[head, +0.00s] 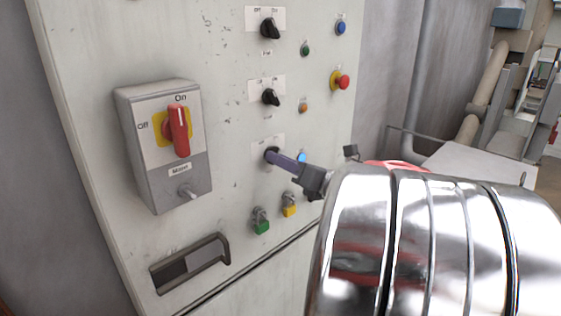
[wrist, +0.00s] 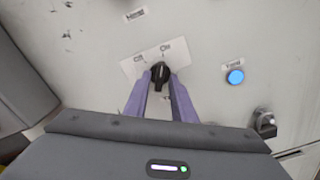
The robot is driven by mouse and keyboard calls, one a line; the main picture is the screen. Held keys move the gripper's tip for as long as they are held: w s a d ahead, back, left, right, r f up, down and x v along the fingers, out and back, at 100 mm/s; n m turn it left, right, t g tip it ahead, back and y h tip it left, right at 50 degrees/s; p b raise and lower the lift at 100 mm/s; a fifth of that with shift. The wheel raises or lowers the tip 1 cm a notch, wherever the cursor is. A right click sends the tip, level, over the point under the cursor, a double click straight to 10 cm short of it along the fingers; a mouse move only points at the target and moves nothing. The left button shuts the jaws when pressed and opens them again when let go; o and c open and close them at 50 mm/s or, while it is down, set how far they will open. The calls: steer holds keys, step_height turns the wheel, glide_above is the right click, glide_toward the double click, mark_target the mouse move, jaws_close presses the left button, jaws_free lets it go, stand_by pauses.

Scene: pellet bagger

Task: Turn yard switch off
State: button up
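The yard switch is a black rotary knob (wrist: 160,74) on a white plate marked Off at left and On at right. In the wrist view its handle stands near upright, leaning slightly toward On. In the head view the knob (head: 270,152) is mostly hidden by my gripper. My gripper (wrist: 161,80) has its two purple fingers on either side of the knob, with the tips close to it; I cannot tell whether they touch it. A blue lamp (wrist: 235,77), labelled Yard, is lit to its right. My gripper (head: 273,156) also shows at the panel in the head view.
Above are two more black knobs (head: 270,28) (head: 270,97) and a red emergency button (head: 341,81). A grey box with a red main switch (head: 178,130) juts out at left. A handle (head: 190,262) is at lower left.

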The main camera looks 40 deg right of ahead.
jaws_close()
steer(key=shift+n, duration=0.3)
steer(key=n, duration=1.1)
steer(key=shift+d, duration=0.1)
stand_by(0.3)
steer(key=shift+f+n, duration=0.1)
steer(key=shift+n, duration=0.2)
steer(key=shift+o, duration=0.9)
jaws_free()
